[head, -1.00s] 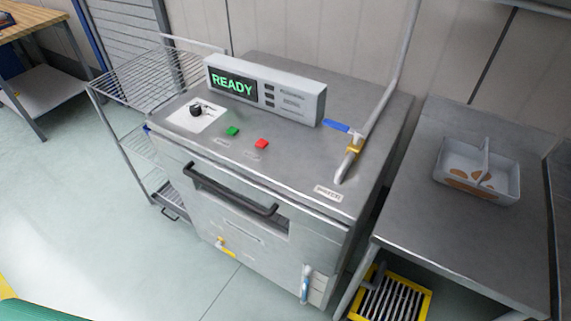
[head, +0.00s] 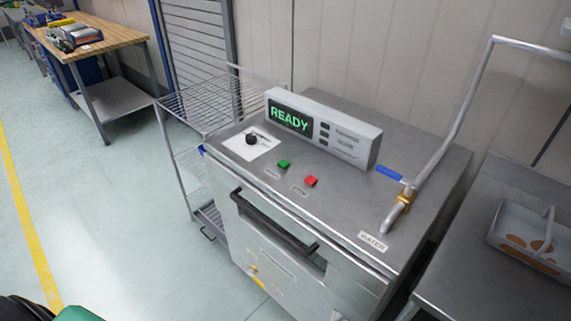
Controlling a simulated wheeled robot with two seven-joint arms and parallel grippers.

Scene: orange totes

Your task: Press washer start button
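The washer (head: 345,217) is a steel cabinet in the middle of the head view. Its display (head: 290,117) reads READY in green. On its top are a green button (head: 284,164), a red button (head: 311,181) to the right of it, and a black knob (head: 252,139) on a white plate at the left. The small labels by the buttons are too blurred to read surely. A black handle (head: 272,225) runs across the front. Neither gripper is in view.
A pipe with a blue-lever valve (head: 390,173) rises at the washer's right, by a WATER label. A wire rack (head: 215,103) stands left. A steel table (head: 480,262) with a grey tote (head: 530,240) is at right. A wooden workbench (head: 95,38) stands back left. The floor at left is clear.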

